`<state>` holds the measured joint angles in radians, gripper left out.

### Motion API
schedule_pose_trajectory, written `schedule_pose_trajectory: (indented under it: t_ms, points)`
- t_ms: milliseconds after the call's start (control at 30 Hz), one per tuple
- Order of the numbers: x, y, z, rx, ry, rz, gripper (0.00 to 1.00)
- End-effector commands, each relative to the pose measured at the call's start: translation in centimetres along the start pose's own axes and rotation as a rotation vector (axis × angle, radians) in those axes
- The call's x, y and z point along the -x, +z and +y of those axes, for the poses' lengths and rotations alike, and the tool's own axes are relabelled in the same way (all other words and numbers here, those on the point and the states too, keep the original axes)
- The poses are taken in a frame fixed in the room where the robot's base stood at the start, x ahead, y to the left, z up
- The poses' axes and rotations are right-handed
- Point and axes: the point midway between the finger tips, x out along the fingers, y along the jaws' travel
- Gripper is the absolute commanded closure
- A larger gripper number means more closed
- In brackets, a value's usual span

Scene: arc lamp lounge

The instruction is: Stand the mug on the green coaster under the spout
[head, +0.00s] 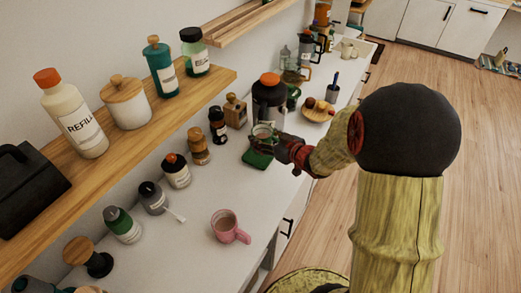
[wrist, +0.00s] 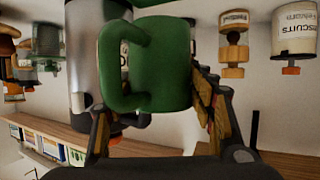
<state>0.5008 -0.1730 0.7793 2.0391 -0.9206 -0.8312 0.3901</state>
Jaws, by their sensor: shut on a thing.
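My gripper (head: 280,145) is shut on a green mug (wrist: 160,62). In the wrist view the mug fills the space between the two fingers (wrist: 163,115), with its handle to the left. In the head view the mug (head: 263,133) is small and partly hidden by the gripper. The green coaster (head: 257,159) lies on the counter just below it. A green edge, likely the coaster (wrist: 160,3), shows at the top of the wrist view. The dispenser (head: 269,95), grey with an orange top, stands just behind the mug. I cannot tell whether the mug touches the coaster.
A pink mug (head: 224,224) stands at the front of the counter (head: 190,245). Several jars line the wall side, including a brown-topped jar (head: 199,148). A wooden bowl (head: 318,112) stands right of the dispenser. A shelf (head: 130,140) runs above. The counter between pink mug and coaster is clear.

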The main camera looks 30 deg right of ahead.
Motion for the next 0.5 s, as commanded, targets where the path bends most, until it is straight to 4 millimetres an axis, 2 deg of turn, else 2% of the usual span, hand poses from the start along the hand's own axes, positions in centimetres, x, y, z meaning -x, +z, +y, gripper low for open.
schedule_pose_trajectory:
  t_ms: [33,200,500]
  points:
    - [-1.2,1.2,0.1,-0.002,-0.003,-0.003,0.88]
    - [-3.5,2.4,0.7,-0.001,-0.001,-0.001,0.88]
    - [-5.1,3.2,1.1,0.000,-0.001,-0.001,0.88]
